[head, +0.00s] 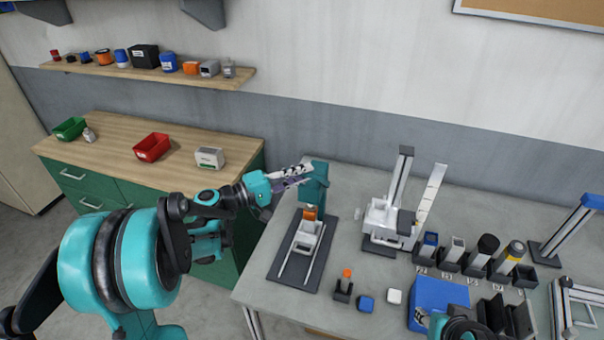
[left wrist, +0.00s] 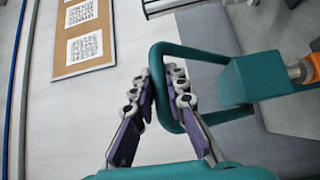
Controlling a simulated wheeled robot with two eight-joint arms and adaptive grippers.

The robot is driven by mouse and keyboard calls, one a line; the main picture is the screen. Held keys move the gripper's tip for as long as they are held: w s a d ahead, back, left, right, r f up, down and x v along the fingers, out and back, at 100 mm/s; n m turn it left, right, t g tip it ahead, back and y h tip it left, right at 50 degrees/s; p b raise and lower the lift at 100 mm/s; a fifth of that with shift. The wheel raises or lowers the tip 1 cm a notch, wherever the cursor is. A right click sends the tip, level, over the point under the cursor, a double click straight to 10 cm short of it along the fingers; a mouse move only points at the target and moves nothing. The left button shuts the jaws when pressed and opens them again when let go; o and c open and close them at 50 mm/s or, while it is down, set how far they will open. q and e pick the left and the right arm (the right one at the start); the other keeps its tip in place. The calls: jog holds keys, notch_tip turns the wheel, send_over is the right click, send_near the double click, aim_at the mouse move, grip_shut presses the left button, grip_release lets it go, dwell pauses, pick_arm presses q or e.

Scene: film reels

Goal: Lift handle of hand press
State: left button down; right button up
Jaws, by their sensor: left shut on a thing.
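The hand press (head: 318,187) is a teal frame on a dark base plate at the left of the grey table, with an orange part and a white carriage on rails below it. In the left wrist view, its handle (left wrist: 166,118) is a teal rounded loop joined to a teal block. My left gripper (head: 308,172) reaches in from the left at the top of the press. In the left wrist view, its purple-padded fingers (left wrist: 160,85) are shut on the near bar of the handle. Part of my right arm's end (head: 462,330) shows at the bottom edge; its fingers are unclear.
Right of the press stand a white stage with a tall column (head: 392,215) and several dark holders with cylinders. A blue box (head: 440,298), a blue cap (head: 366,303) and a white block (head: 394,296) lie in front. A wooden-topped cabinet (head: 110,155) with bins is at left.

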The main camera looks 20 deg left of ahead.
pick_arm(q)
jog(key=w+r+n+g+y+p, duration=0.2)
jog(key=w+p, duration=0.4)
jog(key=w, duration=0.3)
notch_tip(320, 180, up, 2)
jog(key=shift+w+d+r+n+g+y+p, duration=0.15)
jog(key=shift+w+r+n+g+y+p, duration=0.2)
jog(key=shift+n+g, duration=0.35)
jog(key=shift+w, duration=0.1)
jog(key=c, duration=1.6)
grip_release()
jog(key=shift+o, duration=0.5)
jog(key=shift+f, duration=0.15)
jog(key=v, duration=1.2)
jog(key=shift+w+f, duration=0.1)
jog(key=shift+f, duration=0.05)
